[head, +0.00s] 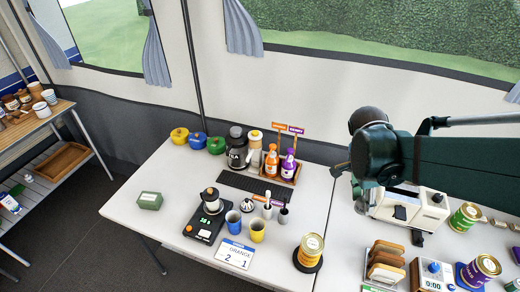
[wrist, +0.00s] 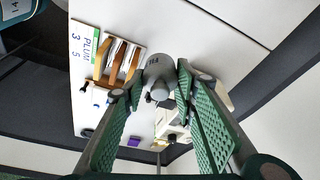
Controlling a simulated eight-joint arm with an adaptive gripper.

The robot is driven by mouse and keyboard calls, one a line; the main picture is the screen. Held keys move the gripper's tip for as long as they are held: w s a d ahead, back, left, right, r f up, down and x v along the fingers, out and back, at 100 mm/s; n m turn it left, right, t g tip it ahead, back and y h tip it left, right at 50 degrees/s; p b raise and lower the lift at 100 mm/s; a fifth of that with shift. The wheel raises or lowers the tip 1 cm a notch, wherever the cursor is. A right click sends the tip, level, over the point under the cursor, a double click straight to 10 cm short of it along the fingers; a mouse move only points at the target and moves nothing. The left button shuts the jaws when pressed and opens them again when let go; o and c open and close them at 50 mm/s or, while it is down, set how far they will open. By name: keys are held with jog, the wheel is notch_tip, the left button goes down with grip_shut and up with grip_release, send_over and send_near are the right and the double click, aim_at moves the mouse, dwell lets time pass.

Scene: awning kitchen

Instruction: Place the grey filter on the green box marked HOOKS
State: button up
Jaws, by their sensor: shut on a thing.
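The grey filter (wrist: 158,72) is between my gripper's fingertips (wrist: 158,88) in the wrist view, and the green fingers are closed on it. It is held above the right-hand table. In the head view my arm reaches in from the right, and I cannot make out the filter there. A small green box (head: 150,200) lies at the left end of the left-hand table, well to the left of my gripper.
A black scale with a jar (head: 204,222), blue mug (head: 233,222) and yellow mug (head: 257,231) stand right of the box. Colored pots (head: 197,140) and a bottle rack (head: 281,170) are behind. A toast rack (head: 385,262) and white machine (head: 410,208) are below my arm.

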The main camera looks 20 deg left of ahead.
jog(key=shift+a+r, duration=0.2)
jog(key=shift+r, duration=0.15)
jog(key=w+a+r+n+p, duration=0.1)
jog(key=w+a+n, duration=0.1)
jog(key=a, duration=1.2)
jog(key=w+a+r+n+t+y+p, duration=0.1)
jog(key=w+a+n+p, duration=0.15)
jog(key=a, duration=1.15)
jog(key=w+a+r+n+p, duration=0.1)
jog(key=w+a+n, duration=0.15)
jog(key=a, duration=1.05)
jog(key=s+a+f+n+y+p, duration=0.15)
jog(key=s+a, duration=0.45)
jog(key=a, duration=0.6)
jog(key=s+a+f+n+t, duration=0.1)
jog(key=s+a+n, duration=0.2)
jog(key=s+a, duration=0.65)
jog(key=s+a+f+n+p, duration=0.15)
jog(key=s+a, duration=0.25)
jog(key=a, duration=1.1)
jog(key=x, duration=0.4)
jog(key=shift+s+a+f, duration=0.15)
jog(key=shift+s+f, duration=0.1)
jog(key=shift+s, duration=0.1)
jog(key=shift+f+b, duration=0.35)
jog(key=shift+f, duration=2.8)
